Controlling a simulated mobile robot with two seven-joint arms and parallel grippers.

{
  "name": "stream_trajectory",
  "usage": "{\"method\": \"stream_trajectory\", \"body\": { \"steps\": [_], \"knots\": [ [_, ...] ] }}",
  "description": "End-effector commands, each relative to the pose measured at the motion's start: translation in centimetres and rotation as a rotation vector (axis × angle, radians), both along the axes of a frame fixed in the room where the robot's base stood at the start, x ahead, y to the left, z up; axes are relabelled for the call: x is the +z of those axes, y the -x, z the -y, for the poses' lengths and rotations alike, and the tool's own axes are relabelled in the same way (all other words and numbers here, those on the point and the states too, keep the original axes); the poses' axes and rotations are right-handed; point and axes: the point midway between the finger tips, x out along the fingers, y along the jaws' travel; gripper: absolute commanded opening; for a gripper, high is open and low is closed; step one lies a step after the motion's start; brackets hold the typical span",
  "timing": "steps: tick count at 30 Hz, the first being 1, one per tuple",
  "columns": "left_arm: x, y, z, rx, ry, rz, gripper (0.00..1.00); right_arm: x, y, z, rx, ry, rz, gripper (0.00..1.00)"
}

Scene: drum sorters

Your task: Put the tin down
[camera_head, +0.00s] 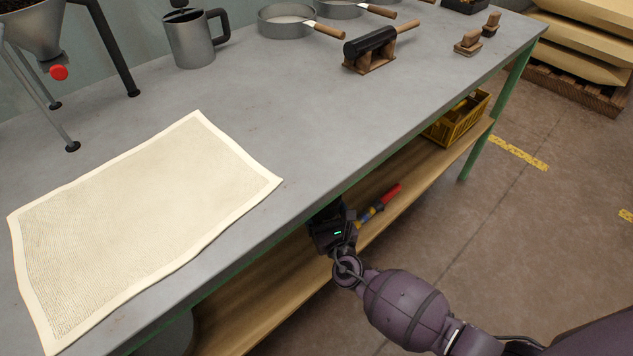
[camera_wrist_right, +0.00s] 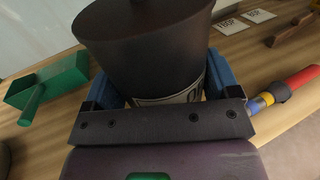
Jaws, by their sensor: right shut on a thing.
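The tin (camera_wrist_right: 145,45) is a dark, round can with a pale printed band low on its side, seen in the right wrist view. My right gripper (camera_wrist_right: 165,82) is shut on it, with a blue finger pad on each side. The head view shows my right gripper (camera_head: 332,228) at the front edge of the grey bench, over the wooden lower shelf (camera_head: 265,305). The tin is hidden there. I cannot tell whether its base touches the shelf. My left gripper is not in view.
A red, yellow and blue tool (camera_head: 378,205) lies right of my gripper; a yellow crate (camera_head: 458,122) stands farther along. The wrist view shows a green scoop (camera_wrist_right: 58,80) at left and white cards (camera_wrist_right: 231,23) behind. The bench edge (camera_head: 300,222) is close above.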

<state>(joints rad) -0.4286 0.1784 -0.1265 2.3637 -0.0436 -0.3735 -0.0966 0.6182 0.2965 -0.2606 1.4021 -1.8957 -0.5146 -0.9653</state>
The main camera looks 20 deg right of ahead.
Motion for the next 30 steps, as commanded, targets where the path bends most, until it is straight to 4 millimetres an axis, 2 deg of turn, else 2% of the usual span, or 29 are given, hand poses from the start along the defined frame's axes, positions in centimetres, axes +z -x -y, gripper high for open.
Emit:
{"method": "stream_trajectory", "body": {
  "steps": [1, 3, 9, 17, 24, 30],
  "knots": [
    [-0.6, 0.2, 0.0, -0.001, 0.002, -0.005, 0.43, -1.4, 0.3, 0.0, 0.0, 0.001, -0.011, 0.55],
    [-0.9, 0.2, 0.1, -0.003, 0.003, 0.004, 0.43, -2.7, 0.4, 0.0, 0.001, 0.001, -0.016, 0.55],
    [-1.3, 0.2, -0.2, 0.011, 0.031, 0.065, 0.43, -5.7, 0.5, 0.0, 0.0, 0.002, -0.016, 0.55],
    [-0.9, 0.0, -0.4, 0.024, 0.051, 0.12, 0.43, -6.4, 0.2, 0.0, 0.0, 0.0, -0.006, 0.55],
    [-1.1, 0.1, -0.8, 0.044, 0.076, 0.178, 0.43, -9.3, 0.4, 0.0, 0.0, 0.0, -0.013, 0.55],
    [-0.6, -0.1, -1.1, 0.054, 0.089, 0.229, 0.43, -10.0, 0.2, 0.0, 0.0, 0.001, -0.006, 0.55]
  ]
}}
